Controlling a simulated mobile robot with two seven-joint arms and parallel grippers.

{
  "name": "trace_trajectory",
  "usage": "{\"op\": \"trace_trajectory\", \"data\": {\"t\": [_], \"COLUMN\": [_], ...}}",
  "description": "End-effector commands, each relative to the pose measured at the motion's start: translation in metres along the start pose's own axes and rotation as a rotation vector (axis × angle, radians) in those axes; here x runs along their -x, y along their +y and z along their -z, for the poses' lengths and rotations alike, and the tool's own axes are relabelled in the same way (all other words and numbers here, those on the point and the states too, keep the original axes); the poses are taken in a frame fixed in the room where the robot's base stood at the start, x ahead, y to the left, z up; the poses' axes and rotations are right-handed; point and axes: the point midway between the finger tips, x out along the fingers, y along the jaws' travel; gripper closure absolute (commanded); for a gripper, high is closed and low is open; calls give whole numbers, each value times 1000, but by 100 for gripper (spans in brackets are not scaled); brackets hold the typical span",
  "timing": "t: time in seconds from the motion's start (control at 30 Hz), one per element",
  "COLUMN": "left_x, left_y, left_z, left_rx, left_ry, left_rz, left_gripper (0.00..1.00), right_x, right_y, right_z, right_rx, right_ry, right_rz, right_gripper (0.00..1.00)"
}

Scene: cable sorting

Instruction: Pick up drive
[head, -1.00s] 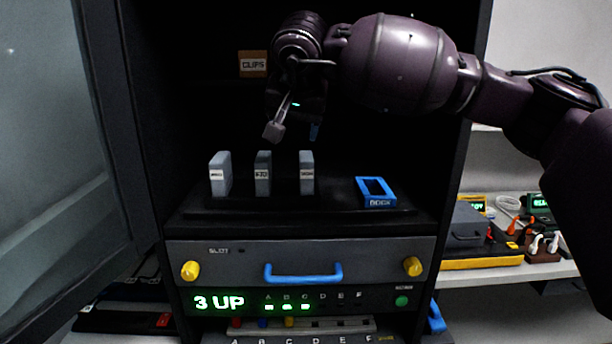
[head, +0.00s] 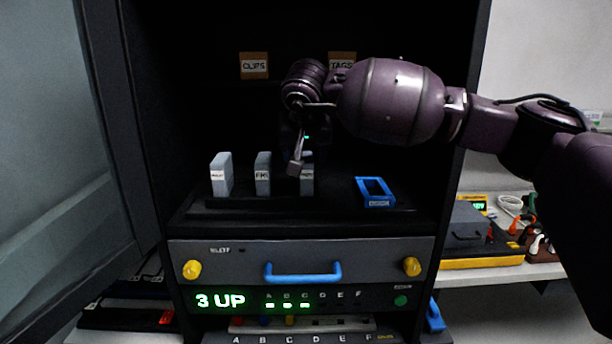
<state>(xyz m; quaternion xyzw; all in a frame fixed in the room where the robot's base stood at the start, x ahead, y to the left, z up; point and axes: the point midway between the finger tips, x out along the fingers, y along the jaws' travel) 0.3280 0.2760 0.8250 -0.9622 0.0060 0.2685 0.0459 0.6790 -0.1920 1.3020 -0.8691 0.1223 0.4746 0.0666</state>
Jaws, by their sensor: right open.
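Three grey drives stand upright in a row on a black shelf inside the cabinet: the left drive (head: 221,174), the middle drive (head: 263,174) and the right drive (head: 308,181). Each has a small white label, too blurred to read surely. My right gripper (head: 298,168) points down just in front of the right drive and partly hides it. It is open with nothing seen between its fingers; one finger shows clearly, the other is lost in the dark. I cannot tell whether it touches the drive. My left gripper is not in view.
A blue open frame (head: 375,190) lies on the shelf to the right. Below is a grey unit (head: 340,252) with a blue handle (head: 303,273), yellow knobs and a "3 UP" display. A cabinet door (head: 60,130) stands open at left. A side shelf (head: 500,275) holds cases and cables.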

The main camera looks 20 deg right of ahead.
Motion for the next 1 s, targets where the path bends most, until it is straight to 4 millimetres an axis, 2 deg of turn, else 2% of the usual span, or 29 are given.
{"op": "trace_trajectory", "data": {"t": [0.23,0.5,0.9,1.0], "left_x": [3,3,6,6], "left_y": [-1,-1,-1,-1], "left_z": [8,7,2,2], "left_rx": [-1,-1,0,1], "left_ry": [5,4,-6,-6], "left_rz": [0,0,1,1], "left_gripper": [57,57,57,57], "right_x": [-32,-35,-34,-34], "right_y": [3,3,3,3], "right_z": [2,2,3,3], "right_rx": [-2,0,-1,-1], "right_ry": [-1,0,1,1], "right_rz": [-1,0,1,1], "right_gripper": [38,40,99,99]}}
